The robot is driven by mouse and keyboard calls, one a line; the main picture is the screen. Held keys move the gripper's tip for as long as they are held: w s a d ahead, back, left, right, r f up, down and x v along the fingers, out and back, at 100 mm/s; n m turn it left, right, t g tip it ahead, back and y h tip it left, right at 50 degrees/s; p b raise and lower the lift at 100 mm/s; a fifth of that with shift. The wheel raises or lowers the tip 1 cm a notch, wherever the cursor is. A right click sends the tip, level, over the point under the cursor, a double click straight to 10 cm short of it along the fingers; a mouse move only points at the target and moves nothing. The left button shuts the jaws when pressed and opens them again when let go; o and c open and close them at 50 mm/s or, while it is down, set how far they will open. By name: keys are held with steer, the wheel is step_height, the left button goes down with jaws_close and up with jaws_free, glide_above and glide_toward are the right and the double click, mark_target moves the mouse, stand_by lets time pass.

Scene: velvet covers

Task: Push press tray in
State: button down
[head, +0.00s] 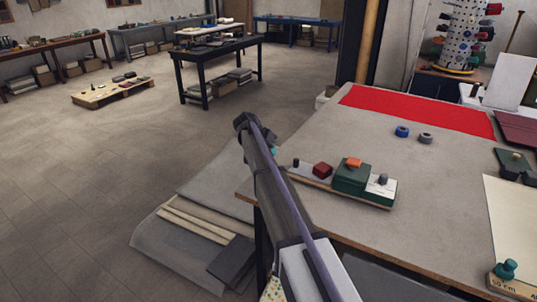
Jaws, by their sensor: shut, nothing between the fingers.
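I cannot pick out a press tray for certain. My arm rises from the bottom of the head view and passes left of this base, overlapping the bench edge.
The workbench (440,185) has a red cloth (418,108) along its back. Blue and grey rings (402,131) lie mid-bench. Teal and dark green tools stand at the right. Grey sheets and wooden strips (195,225) lie on the floor at left. The floor beyond is mostly open.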

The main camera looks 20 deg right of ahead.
steer(key=b+x, duration=0.1)
steer(key=x, duration=0.1)
steer(key=b+x, duration=0.1)
steer(key=x, duration=0.2)
steer(key=shift+a+f+b, duration=0.15)
steer(key=shift+a+b, duration=0.15)
steer(key=shift+b, duration=0.1)
steer(key=shift+s+d, duration=0.6)
steer(key=shift+d, duration=0.35)
steer(key=shift+s+d, duration=0.6)
steer(key=shift+d, duration=0.35)
